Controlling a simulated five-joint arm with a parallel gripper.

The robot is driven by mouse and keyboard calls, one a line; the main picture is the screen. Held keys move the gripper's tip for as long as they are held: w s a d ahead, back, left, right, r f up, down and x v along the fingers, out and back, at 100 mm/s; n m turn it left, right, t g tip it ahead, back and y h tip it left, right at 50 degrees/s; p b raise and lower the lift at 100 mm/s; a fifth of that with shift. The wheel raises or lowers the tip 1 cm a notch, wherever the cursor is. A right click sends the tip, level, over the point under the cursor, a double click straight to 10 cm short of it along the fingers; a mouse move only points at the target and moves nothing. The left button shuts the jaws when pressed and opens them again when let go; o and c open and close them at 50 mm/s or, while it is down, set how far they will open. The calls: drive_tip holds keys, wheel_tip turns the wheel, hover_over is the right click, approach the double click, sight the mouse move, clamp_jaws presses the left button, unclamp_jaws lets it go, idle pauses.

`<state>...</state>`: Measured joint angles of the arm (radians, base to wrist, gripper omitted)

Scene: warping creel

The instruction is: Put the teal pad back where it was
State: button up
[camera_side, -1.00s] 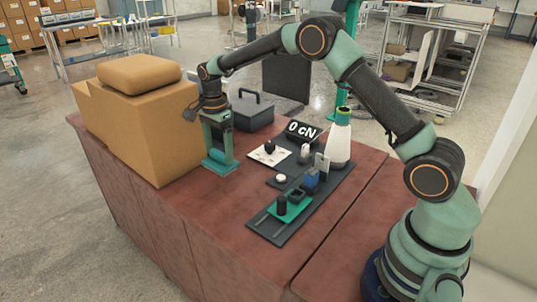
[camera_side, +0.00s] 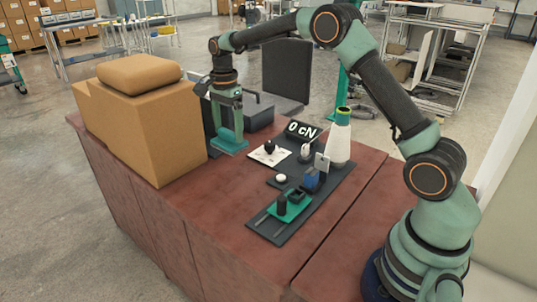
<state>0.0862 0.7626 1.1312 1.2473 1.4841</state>
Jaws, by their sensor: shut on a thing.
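The teal pad (camera_side: 229,141) is a flat, blocky piece hanging at the bottom of my gripper (camera_side: 228,122). My gripper points down and is shut on the pad, just right of the large cardboard box. The pad looks level and seems to be above the brown table (camera_side: 190,205), but the exact gap is hard to tell. The fingertips blend in colour with the pad.
The cardboard box (camera_side: 150,130) with a tan cushion-like bundle (camera_side: 138,72) stands at left. A dark case (camera_side: 262,112) is behind the gripper. A "0 cN" display (camera_side: 302,131) stands near. The front-left tabletop is clear.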

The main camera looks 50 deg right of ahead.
drive_tip(key=s+d+r, duration=0.3)
drive_tip(key=d+r, duration=0.4)
drive_tip(key=r, duration=0.1)
drive_tip(key=f, duration=1.9)
drive_tip(key=shift+s+d+f, duration=0.15)
drive_tip(key=shift+d+f, duration=0.1)
drive_tip(key=shift+f, duration=0.1)
drive_tip(key=o, duration=0.9)
